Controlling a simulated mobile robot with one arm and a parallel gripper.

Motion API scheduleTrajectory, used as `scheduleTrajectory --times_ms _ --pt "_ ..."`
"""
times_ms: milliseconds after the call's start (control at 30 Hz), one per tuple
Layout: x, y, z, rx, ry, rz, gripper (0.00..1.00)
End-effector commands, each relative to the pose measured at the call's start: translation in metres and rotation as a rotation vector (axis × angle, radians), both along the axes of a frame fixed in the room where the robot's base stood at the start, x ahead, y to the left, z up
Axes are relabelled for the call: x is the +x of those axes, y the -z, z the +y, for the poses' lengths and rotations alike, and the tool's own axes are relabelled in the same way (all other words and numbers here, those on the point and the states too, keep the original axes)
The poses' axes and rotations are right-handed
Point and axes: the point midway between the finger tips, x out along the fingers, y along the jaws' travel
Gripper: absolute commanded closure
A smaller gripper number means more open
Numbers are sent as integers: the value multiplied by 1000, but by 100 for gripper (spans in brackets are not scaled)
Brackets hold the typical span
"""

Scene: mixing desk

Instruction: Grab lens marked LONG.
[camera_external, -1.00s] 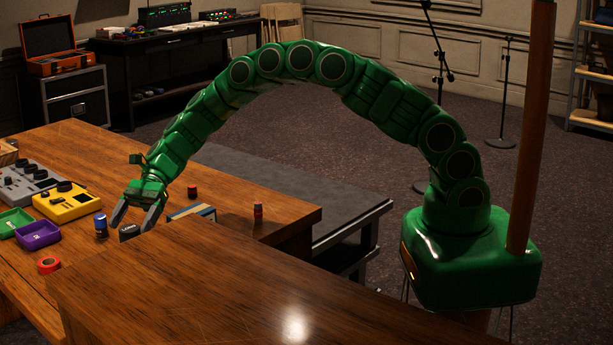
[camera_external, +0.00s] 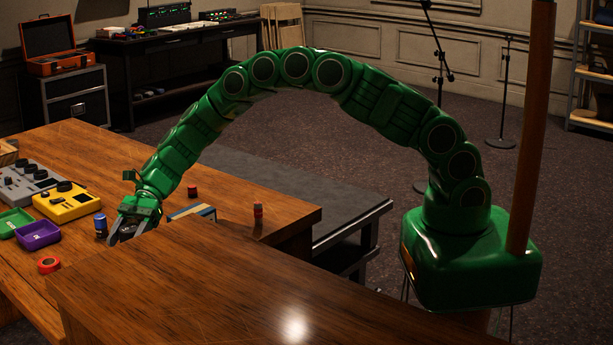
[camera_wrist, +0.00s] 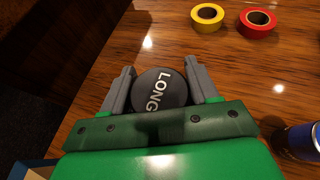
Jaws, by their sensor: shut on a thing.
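The lens marked LONG (camera_wrist: 158,92) is a dark round piece with white lettering on top. In the wrist view it sits between the two grey fingers of my gripper (camera_wrist: 162,88), which is shut on it. In the external view my gripper (camera_external: 126,232) is low at the wooden desk (camera_external: 240,190), just right of a blue cylinder (camera_external: 101,225). The lens is mostly hidden there by the fingers. I cannot tell whether it still touches the desk.
The blue cylinder is also close by in the wrist view (camera_wrist: 302,140). Yellow tape (camera_wrist: 207,17) and red tape (camera_wrist: 257,22) lie beyond the fingers. Purple (camera_external: 38,235) and green (camera_external: 14,222) trays and a yellow box (camera_external: 67,203) stand left. Dark red cylinders (camera_external: 258,212) stand right.

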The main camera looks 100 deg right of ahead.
Motion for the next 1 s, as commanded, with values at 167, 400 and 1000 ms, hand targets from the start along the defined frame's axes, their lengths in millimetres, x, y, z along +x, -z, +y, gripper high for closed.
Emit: scheduleTrajectory --times_ms 167,400,1000 --pt "0 0 0 0 1 0 84" --pt "0 -2 0 0 0 0 85" --pt "-27 -66 -2 1 3 -2 85"
